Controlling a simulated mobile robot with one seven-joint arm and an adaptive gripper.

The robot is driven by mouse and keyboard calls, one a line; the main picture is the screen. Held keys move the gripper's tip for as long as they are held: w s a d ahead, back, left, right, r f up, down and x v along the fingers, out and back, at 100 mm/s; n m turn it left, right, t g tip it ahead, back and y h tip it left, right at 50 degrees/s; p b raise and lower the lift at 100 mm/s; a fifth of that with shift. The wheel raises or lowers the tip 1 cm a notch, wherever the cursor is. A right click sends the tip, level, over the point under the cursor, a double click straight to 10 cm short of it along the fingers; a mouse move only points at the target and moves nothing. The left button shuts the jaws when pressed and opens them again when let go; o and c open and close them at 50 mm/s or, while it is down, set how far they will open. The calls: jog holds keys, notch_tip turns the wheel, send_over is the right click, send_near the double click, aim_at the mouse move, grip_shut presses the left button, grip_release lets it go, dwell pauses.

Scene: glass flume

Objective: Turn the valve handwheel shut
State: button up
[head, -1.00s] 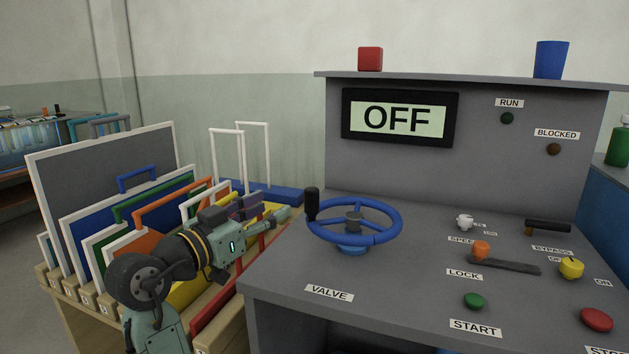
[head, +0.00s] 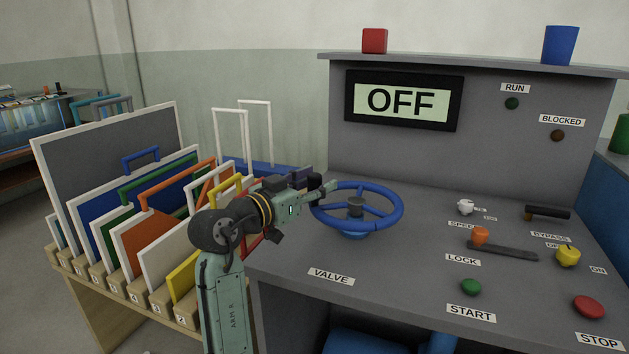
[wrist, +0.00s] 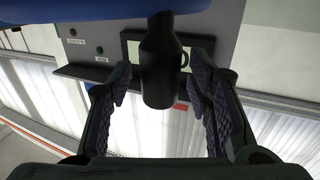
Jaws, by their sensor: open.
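The blue valve handwheel (head: 372,226) lies flat on its post on the grey console, above the VALVE label (head: 331,276). My gripper (head: 327,187) is at the left side of its rim in the head view. In the wrist view my open gripper (wrist: 160,82) has a finger on each side of the wheel's upright black knob (wrist: 158,58). Gaps show between the knob and both fingers. Part of the blue rim (wrist: 85,10) crosses the top of the wrist view.
The console display (head: 402,102) reads OFF. An orange LOCK knob (head: 480,235), a green START button (head: 471,287) and a red STOP button (head: 588,306) are to the right. A rack with several coloured framed panels (head: 120,205) stands close on the left.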

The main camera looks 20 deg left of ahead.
grip_shut()
dwell(0.6)
